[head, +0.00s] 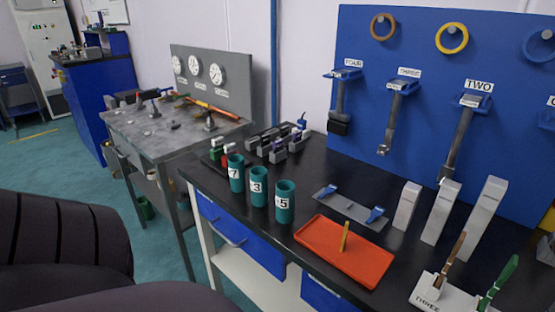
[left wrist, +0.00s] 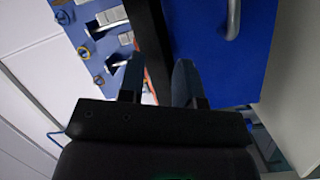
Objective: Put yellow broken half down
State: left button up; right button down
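A short yellow strip (head: 345,236), which looks like the yellow broken half, is on the orange-red tray (head: 318,242) on the black bench. I cannot tell whether it lies flat or stands tilted. No gripper touches it in the head view. My left gripper (left wrist: 158,65) shows in the left wrist view with its two fingers apart and nothing visible between them. It faces the bench's blue front and the blue board, away from the strip. My left gripper is outside the head view; only dark arm links show at lower left. My right gripper is in neither view.
Teal cups (head: 284,203) stand left of the tray. A grey plate with blue clips (head: 345,208) lies behind it. White blocks (head: 407,206) stand to its right, and a white holder marked THREE (head: 440,294) is at front right. The blue board (head: 415,100) rises behind.

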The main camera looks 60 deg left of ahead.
pick_arm(q)
jog(key=s+a+f+m+g, duration=0.2)
jog(key=s+f+m+g, duration=0.1)
jog(key=f+m, duration=0.3)
jog(key=s+a+f+m+g+y, duration=0.1)
jog(key=s+a+f+m+g, duration=0.2)
jog(key=f+m, duration=0.4)
jog(key=shift+s+a+f+g, duration=0.2)
jog(key=shift+s+f+g, duration=0.5)
jog(key=shift+s+f, duration=0.3)
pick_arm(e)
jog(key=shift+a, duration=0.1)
pick_arm(q)
jog(key=shift+r, duration=0.1)
